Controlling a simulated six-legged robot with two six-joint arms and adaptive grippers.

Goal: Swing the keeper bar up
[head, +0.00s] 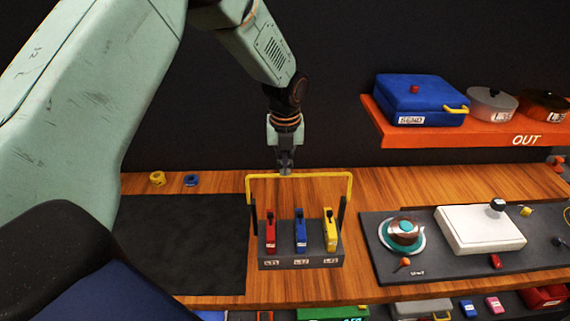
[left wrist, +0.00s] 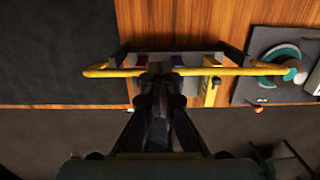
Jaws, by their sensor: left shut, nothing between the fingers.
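The keeper bar (head: 318,174) is a thin yellow bar raised above a dark block (head: 300,262), carried on two dark side posts. The block holds a red lever (head: 270,232), a blue lever (head: 300,232) and a yellow lever (head: 330,230), each above a small label. My left gripper (head: 286,170) is shut and empty, pointing down at the left half of the bar. In the left wrist view the bar (left wrist: 112,72) runs across the picture, and my left gripper's fingertips (left wrist: 160,80) overlap it; I cannot tell whether they touch. My right gripper is not in view.
A dark mat (head: 180,240) lies left of the block. A panel (head: 395,268) with a trackball (head: 405,230) and a white box (head: 480,230) is at right. An orange shelf (head: 440,132) holds a blue case (head: 420,98). A yellow ring (head: 157,178) sits at the back left.

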